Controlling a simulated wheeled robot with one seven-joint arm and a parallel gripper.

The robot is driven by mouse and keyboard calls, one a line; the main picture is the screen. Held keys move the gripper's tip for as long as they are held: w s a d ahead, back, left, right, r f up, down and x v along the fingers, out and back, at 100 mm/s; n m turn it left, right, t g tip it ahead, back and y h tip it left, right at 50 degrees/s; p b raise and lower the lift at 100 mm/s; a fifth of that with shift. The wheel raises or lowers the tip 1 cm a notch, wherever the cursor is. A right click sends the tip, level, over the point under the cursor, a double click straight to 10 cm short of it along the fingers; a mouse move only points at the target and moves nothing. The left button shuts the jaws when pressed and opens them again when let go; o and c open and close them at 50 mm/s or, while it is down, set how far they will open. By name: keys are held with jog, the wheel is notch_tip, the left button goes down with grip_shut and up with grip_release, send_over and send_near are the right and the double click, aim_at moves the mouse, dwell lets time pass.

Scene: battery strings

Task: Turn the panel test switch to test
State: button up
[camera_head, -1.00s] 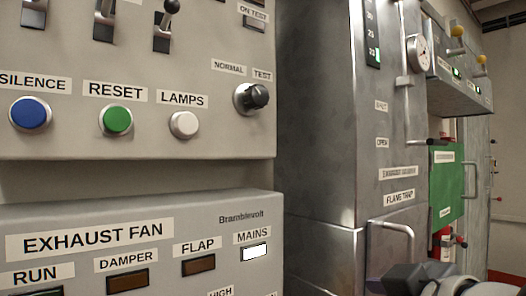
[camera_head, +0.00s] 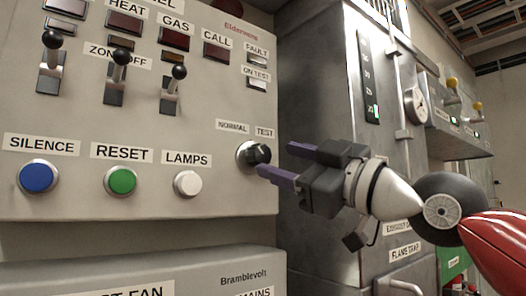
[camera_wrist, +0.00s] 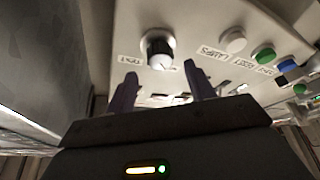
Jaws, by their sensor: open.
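The panel test switch is a black round knob (camera_head: 254,155) on a pale collar, below the NORMAL and TEST labels at the panel's right edge. In the wrist view the knob (camera_wrist: 159,48) is above and between my fingertips, with a white mark at its lower edge. I cannot tell for certain which label it points at. My gripper (camera_head: 275,160) is open and empty, close in front of the knob, to its right in the head view. The lower finger's tip appears near the knob's lower right edge; contact is not clear. The wrist view shows both fingers (camera_wrist: 159,80) apart.
SILENCE (camera_head: 38,177), RESET (camera_head: 121,181) and LAMPS (camera_head: 187,184) buttons sit left of the knob. Several toggle levers (camera_head: 178,72) stick out above them. A grey metal cabinet (camera_head: 310,90) stands right of the panel. Another panel (camera_head: 150,262) lies below.

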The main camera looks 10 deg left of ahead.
aim_at(264, 155)
jog(key=p+x, duration=0.1)
jog(key=x, duration=0.4)
jog(key=shift+a, duration=0.15)
jog(key=c, duration=1)
jog(key=shift+o, duration=0.2)
